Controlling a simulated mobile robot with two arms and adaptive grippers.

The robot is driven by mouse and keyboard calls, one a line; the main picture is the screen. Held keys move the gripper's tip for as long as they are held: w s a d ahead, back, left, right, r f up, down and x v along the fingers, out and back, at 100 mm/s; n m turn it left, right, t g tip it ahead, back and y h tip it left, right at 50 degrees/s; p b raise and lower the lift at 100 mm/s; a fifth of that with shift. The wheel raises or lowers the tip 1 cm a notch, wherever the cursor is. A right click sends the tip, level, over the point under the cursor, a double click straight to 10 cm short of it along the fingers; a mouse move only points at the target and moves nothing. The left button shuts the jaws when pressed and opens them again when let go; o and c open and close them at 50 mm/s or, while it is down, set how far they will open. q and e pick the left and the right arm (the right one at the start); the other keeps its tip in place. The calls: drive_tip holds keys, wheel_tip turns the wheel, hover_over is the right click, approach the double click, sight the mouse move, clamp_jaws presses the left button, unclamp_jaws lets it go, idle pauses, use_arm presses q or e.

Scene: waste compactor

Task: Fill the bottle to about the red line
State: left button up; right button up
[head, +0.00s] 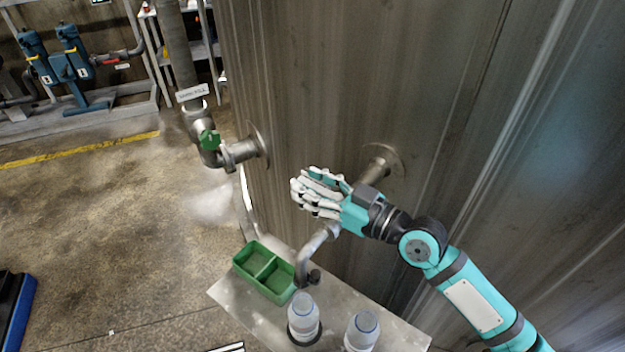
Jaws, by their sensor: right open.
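A clear bottle (303,318) stands upright on the metal shelf (232,304), with a dark ring around its lower part. A second clear bottle (361,331) stands to its right, cut off by the bottom edge. No red line can be made out on either, and I cannot tell their fill level. A bent metal spout (308,258) comes down from the tank wall just behind the first bottle. My right gripper (312,190) is open, in front of the pipe (375,170) and above the spout. It hides part of that pipework. My left gripper is not in view.
A green tray (243,264) with two compartments sits on the shelf left of the spout. Blue pumps (75,55) stand far back.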

clamp_jaws()
idle(0.5)
